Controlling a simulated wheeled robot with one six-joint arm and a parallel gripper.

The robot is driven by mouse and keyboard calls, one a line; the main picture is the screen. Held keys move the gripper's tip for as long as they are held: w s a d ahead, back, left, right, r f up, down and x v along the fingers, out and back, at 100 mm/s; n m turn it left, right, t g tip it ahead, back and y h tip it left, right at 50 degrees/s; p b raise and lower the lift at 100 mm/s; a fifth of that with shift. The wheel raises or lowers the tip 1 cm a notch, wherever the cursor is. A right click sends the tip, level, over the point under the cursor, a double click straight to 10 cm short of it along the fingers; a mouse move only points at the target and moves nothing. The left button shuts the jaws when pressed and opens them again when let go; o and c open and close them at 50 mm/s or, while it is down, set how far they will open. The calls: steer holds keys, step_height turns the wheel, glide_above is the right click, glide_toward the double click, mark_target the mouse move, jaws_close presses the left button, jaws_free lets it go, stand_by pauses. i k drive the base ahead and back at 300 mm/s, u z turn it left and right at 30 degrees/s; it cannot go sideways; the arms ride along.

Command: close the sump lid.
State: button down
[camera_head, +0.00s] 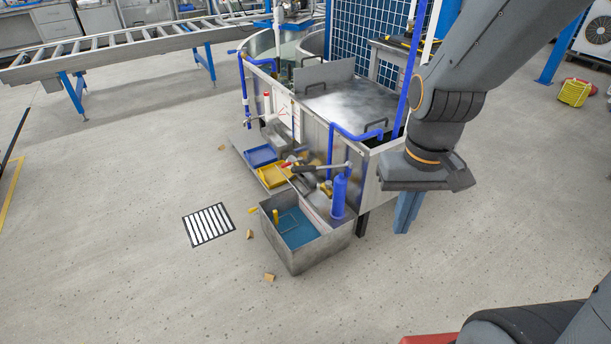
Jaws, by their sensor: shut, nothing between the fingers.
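The pump station has a metal top with a flat grey plate (352,104) that bears dark handles. A grey panel (324,76) stands upright at the back of this plate. I cannot tell for sure which of the two is the sump lid. My gripper (428,180) hangs to the right of the station's front right corner, in front of the plate in the picture and apart from the panel. It is shut and empty. Its fingertips are hard to make out, and my arm hides part of the station's right side.
An open metal box (338,243) with blue inside stands at the station's front. Blue pipes (355,134) stick out. Floor at the front is mostly clear around a striped grate (209,224).

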mark_target(307, 193)
steer(key=u, duration=0.05)
steer(key=i, duration=1.3)
steer(key=u, duration=0.4)
steer(key=k, duration=0.5)
steer(key=z, duration=1)
steer(key=i, duration=0.7)
steer(key=u, duration=1)
